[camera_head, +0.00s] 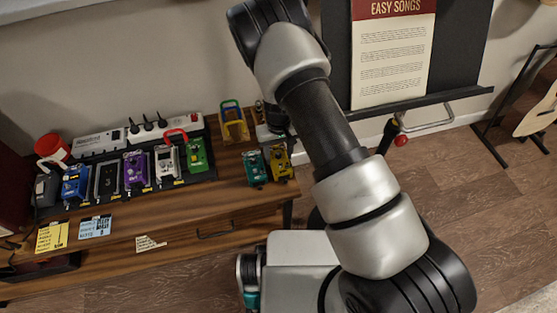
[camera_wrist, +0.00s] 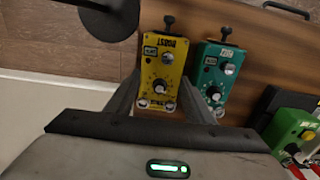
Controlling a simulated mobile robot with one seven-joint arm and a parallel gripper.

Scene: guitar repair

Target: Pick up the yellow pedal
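The yellow pedal (camera_head: 281,163) stands at the right end of the wooden bench, beside a teal pedal (camera_head: 254,168). In the wrist view the yellow pedal (camera_wrist: 161,72) is centred, with its knobs, dark label and footswitches showing. My gripper (camera_wrist: 163,88) is open, one finger to each side of the yellow pedal's near part. The right finger lies in the narrow gap towards the teal pedal (camera_wrist: 216,70). I cannot tell whether the fingers touch the yellow pedal or how far above the bench they are. In the head view my arm hides the gripper's fingers.
A pedalboard with several pedals, including a green one (camera_head: 197,155), lies left on the bench (camera_head: 190,220). A music stand (camera_head: 455,97) is at the right. In the wrist view a dark round object (camera_wrist: 108,14) is close beside the yellow pedal.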

